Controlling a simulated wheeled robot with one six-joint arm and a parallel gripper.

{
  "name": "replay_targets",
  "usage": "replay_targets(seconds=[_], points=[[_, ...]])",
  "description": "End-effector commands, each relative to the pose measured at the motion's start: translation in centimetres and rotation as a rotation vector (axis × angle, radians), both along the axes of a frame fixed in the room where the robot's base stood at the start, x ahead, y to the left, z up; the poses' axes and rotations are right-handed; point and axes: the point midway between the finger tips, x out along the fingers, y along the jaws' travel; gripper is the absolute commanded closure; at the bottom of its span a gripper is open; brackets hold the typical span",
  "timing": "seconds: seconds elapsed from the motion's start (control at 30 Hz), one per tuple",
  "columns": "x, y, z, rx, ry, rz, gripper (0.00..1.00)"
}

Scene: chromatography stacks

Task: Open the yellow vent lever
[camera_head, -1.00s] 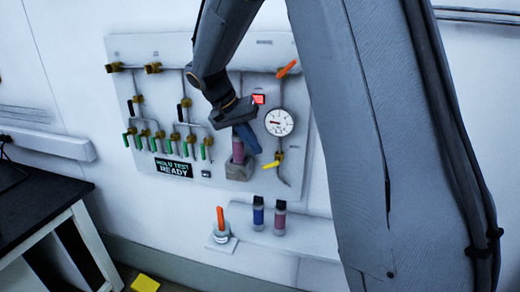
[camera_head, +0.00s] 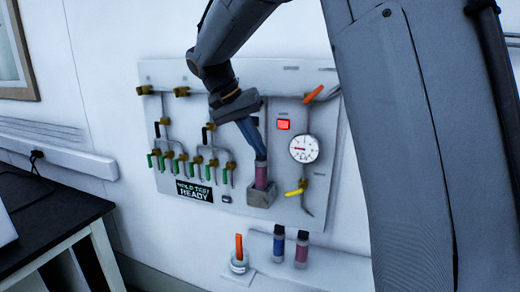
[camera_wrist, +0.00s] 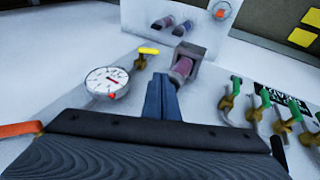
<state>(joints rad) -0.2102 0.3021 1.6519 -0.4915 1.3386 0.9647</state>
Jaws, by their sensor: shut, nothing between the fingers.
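The yellow vent lever (camera_head: 294,193) is on the wall panel below the round gauge, lying near level with a slight tilt. It also shows in the wrist view (camera_wrist: 148,50), to the left of the fingertips. My gripper (camera_head: 262,155) is shut and empty, its blue-grey fingers pointing down in front of the panel. The fingertips show in the wrist view (camera_wrist: 160,78). They are left of and above the lever in the head view, apart from it. They overlap the top of a pink cartridge (camera_head: 261,178); I cannot tell whether they touch it.
The cartridge stands in a grey holder (camera_head: 261,197). The gauge (camera_head: 304,149) and a red-lit button (camera_head: 284,125) are close right of the fingers. Green-handled valves (camera_head: 197,172) are to the left. Two cartridges (camera_head: 279,243) and an orange-handled item (camera_head: 239,258) stand on a lower shelf.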

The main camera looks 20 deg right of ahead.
Motion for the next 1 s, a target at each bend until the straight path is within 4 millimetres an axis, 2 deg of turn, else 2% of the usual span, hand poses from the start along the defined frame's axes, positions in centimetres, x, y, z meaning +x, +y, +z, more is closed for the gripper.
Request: replay_targets(seconds=[0.13, 0.27, 0.4, 0.5, 0.6, 0.7, 0.8, 1.0], points=[[-1.1, -0.2, -1.8, 0.037, 0.028, 0.046, 1.00], [-4.3, -0.4, -6.3, 0.138, 0.083, 0.168, 1.00], [-9.9, -0.4, -12.5, 0.288, 0.120, 0.341, 1.00], [-14.0, -0.2, -16.1, 0.368, 0.113, 0.444, 1.00], [-17.5, -0.1, -18.8, 0.418, 0.093, 0.520, 1.00], [-20.2, -0.1, -20.5, 0.442, 0.073, 0.570, 1.00], [-21.7, 0.0, -21.4, 0.450, 0.060, 0.600, 1.00], [-22.4, 0.0, -21.8, 0.452, 0.054, 0.615, 1.00]])
